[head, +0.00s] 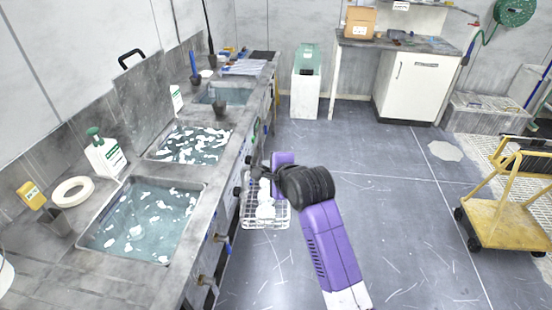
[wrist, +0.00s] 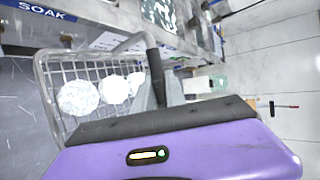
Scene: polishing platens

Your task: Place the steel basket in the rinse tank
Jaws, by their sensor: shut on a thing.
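The steel basket (head: 266,216) is a wire basket holding white pieces. It hangs beside the front of the counter, below its top and over the floor. In the wrist view, the basket (wrist: 58,78) shows its wire mesh, white round pieces and a handle with a dark grip. My gripper (head: 258,173) is shut on this handle; its fingers (wrist: 159,88) are on the dark grip in the wrist view. Three sunken tanks line the counter: a near foamy one (head: 143,222), a middle foamy one (head: 190,145) and a far clear one (head: 228,93). No rinse label is readable.
The counter edge, with valves (head: 222,238) below it, stands between the basket and the tanks. A blue SOAK label (wrist: 46,11) shows on the counter front.

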